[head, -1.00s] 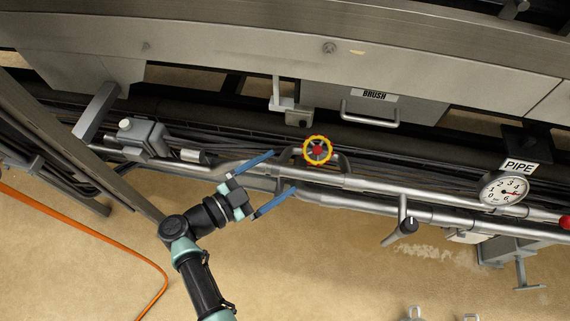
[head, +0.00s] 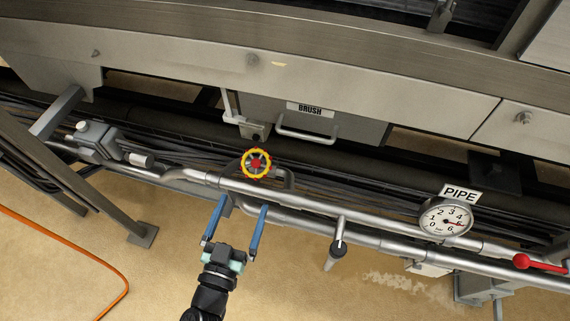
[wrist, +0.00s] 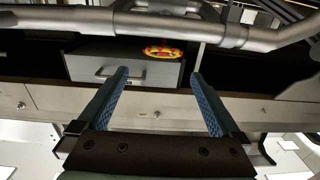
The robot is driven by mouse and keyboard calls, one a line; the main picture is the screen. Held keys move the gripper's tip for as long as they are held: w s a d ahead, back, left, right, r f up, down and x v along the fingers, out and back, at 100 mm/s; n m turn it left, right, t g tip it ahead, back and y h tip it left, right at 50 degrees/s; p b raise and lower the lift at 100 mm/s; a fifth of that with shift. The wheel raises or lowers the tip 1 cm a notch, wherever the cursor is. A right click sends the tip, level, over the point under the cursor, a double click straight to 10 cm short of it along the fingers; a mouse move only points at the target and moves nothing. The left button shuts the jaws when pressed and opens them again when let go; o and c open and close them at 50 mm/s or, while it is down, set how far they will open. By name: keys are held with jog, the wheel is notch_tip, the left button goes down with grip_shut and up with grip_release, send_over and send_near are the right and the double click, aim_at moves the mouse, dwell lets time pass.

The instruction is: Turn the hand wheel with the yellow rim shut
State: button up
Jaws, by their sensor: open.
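The hand wheel (head: 256,163) has a yellow rim and a red hub. It sits on the pipework left of centre in the head view. In the wrist view the wheel (wrist: 163,52) shows nearly edge-on, beyond the fingertips and between their lines. My gripper (head: 243,203) has two blue fingers spread apart with nothing between them. In the head view its fingertips are below the wheel in the picture, apart from it. In the wrist view my gripper (wrist: 159,73) is also open and empty.
Silver pipes (head: 320,213) run past the wheel. A lever handle (head: 337,243), a pressure gauge (head: 445,220) with a PIPE sign (head: 459,194) and a red-handled lever (head: 537,263) are to the right. A BRUSH drawer (head: 350,128) is behind. An orange hose (head: 80,247) lies on the floor.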

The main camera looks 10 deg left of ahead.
aim_at(254, 168)
jog(key=shift+n, duration=0.3)
jog(key=w+b, duration=0.1)
jog(key=w, duration=0.3)
jog(key=w+b, duration=0.1)
jog(key=w, duration=0.3)
jog(key=w+b, duration=0.1)
jog(key=w, duration=0.3)
jog(key=shift+w+a+f, duration=0.1)
jog(key=shift+w+a, duration=0.2)
jog(key=shift+w, duration=0.05)
jog(key=shift+c, duration=0.3)
jog(key=c, duration=1)
jog(key=shift+m, duration=0.4)
